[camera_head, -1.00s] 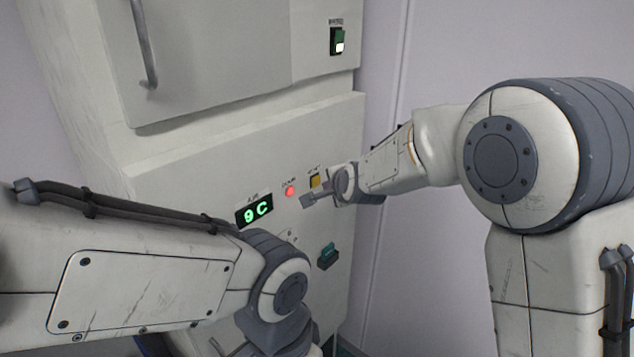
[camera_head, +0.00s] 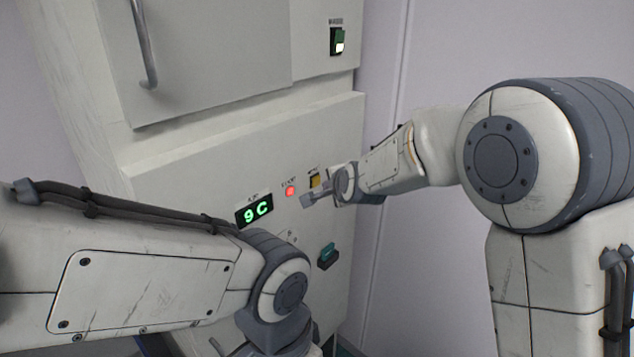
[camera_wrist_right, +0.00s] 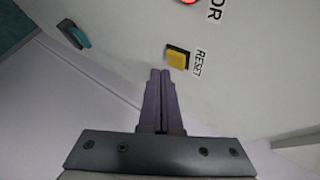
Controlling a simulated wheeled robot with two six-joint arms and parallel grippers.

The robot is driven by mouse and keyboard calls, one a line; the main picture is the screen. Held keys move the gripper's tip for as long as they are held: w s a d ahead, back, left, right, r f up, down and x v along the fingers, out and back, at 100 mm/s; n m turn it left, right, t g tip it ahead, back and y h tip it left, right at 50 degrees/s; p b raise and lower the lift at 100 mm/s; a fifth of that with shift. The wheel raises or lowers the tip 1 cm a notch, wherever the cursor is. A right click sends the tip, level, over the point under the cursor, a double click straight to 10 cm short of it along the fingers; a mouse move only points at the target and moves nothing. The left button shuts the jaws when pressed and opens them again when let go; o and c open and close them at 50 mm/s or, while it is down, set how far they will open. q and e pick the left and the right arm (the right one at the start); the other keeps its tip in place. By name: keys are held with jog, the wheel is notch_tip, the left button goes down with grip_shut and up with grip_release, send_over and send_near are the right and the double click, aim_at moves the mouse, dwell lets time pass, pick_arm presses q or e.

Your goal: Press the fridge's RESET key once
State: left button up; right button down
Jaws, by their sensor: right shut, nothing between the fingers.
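The fridge (camera_head: 230,150) is a tall pale cabinet with a control panel on its lower front. Its RESET key is a yellow square button (camera_head: 315,181), partly hidden by my right gripper in the head view. In the right wrist view the yellow key (camera_wrist_right: 177,60) sits beside its RESET label (camera_wrist_right: 197,63). My right gripper (camera_head: 308,200) is shut and empty. Its fingertips (camera_wrist_right: 160,73) point at the panel just beside the key; I cannot tell whether they touch it. My left arm crosses the lower left of the head view, and its gripper cannot be made out.
A lit red lamp (camera_head: 290,191) and a green display reading 9 C (camera_head: 256,212) are left of the key. A teal switch (camera_head: 328,256) is below it. A green-and-white rocker switch (camera_head: 338,41) is higher up. A door handle (camera_head: 143,45) is at the upper left.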

dwell(0.3)
jog(key=shift+w+a+p, duration=0.25)
jog(key=shift+a+p, duration=0.1)
jog(key=shift+p, duration=0.05)
jog(key=shift+w+a+p, duration=0.2)
jog(key=shift+a+p, duration=0.1)
jog(key=shift+p, duration=0.15)
dwell(0.4)
dwell(0.4)
jog(key=shift+s+d+b, duration=0.45)
jog(key=shift+d+b, duration=0.2)
jog(key=shift+b, duration=0.6)
